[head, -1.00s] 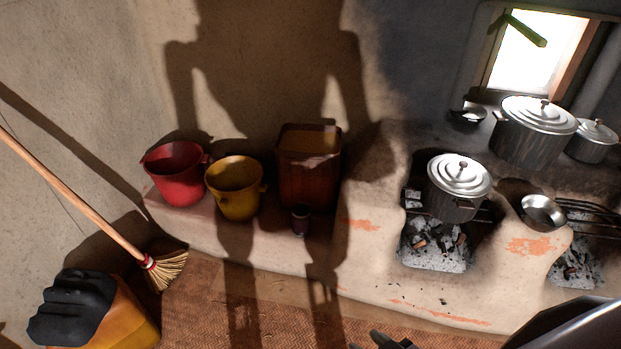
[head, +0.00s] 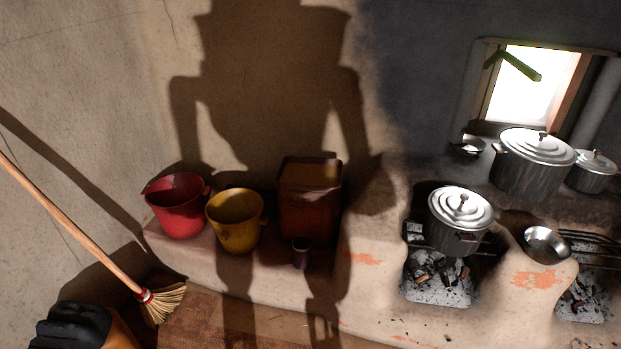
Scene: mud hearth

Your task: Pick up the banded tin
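A small dark tin (head: 301,253), which looks like the banded tin, stands upright on the low mud ledge. It is in front of the tall reddish-brown container and in shadow, so its bands are hard to make out.
A red bucket (head: 178,208) and a yellow bucket (head: 236,222) stand left of the tin, with the tall container (head: 310,205) behind it. A lidded pot (head: 459,222) sits on the hearth to the right. A broom (head: 85,230) leans at left.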

